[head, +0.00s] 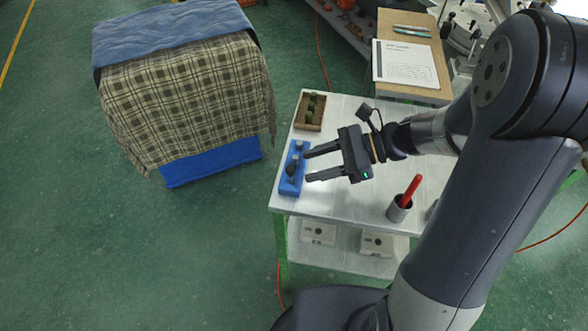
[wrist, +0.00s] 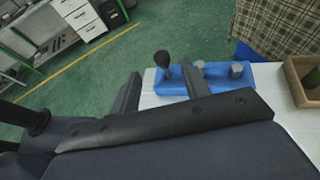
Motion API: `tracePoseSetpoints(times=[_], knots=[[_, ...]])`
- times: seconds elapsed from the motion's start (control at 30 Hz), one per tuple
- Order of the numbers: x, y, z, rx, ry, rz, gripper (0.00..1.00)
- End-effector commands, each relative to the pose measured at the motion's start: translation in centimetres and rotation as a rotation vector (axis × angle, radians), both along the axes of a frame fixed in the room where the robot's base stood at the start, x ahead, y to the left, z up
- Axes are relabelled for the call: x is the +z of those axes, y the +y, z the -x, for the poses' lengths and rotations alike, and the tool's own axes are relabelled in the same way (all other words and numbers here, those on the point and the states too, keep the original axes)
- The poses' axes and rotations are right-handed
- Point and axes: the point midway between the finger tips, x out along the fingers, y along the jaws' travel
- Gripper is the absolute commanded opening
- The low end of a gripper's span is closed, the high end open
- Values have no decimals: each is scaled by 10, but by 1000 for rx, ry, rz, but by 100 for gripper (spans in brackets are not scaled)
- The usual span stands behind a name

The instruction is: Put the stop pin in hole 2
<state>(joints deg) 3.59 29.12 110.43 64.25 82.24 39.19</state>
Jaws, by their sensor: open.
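A blue block (head: 287,187) lies at the left edge of the white table; it also shows in the wrist view (wrist: 218,84). A dark round-headed pin (wrist: 162,60), which looks like the stop pin, stands at its left end there. Two grey pegs (wrist: 198,66) (wrist: 237,71) stand farther along the block. My gripper (head: 307,165) is open, its fingers pointing left toward the block. In the wrist view the pin appears between my two fingertips (wrist: 161,76), with no visible contact. Hole numbers cannot be read, and the right finger hides part of the block.
A wooden box (head: 297,118) with green items stands behind the block. A grey cup (head: 397,213) with a red stick stands at the right front. A covered stand (head: 190,105) is across a floor gap. A board with paper (head: 407,62) lies behind the table. The table's middle is mostly clear.

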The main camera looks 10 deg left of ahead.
Motion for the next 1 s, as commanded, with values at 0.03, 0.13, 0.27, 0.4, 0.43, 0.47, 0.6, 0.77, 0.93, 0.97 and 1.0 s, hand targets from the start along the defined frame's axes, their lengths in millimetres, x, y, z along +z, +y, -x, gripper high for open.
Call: tracePoseSetpoints(times=[0.03, 0.13, 0.27, 0.4, 0.43, 0.47, 0.6, 0.77, 0.93, 0.97, 1.0], knots=[[-2, 5, 2, 4, 1, 0, 44], [-4, 9, 2, 1, 2, 0, 44], [-9, 20, 4, 3, 5, 1, 44], [-19, 39, 6, 3, 5, 1, 44], [-20, 43, 6, 4, 4, 1, 44], [-21, 46, 7, 4, 3, 1, 44], [-26, 54, 8, 1, 1, 1, 44], [-26, 55, 8, 0, 1, 0, 44], [-26, 55, 8, 0, 1, 1, 37], [-26, 55, 8, 0, 1, 1, 35], [-26, 55, 8, 0, 0, 1, 31]])
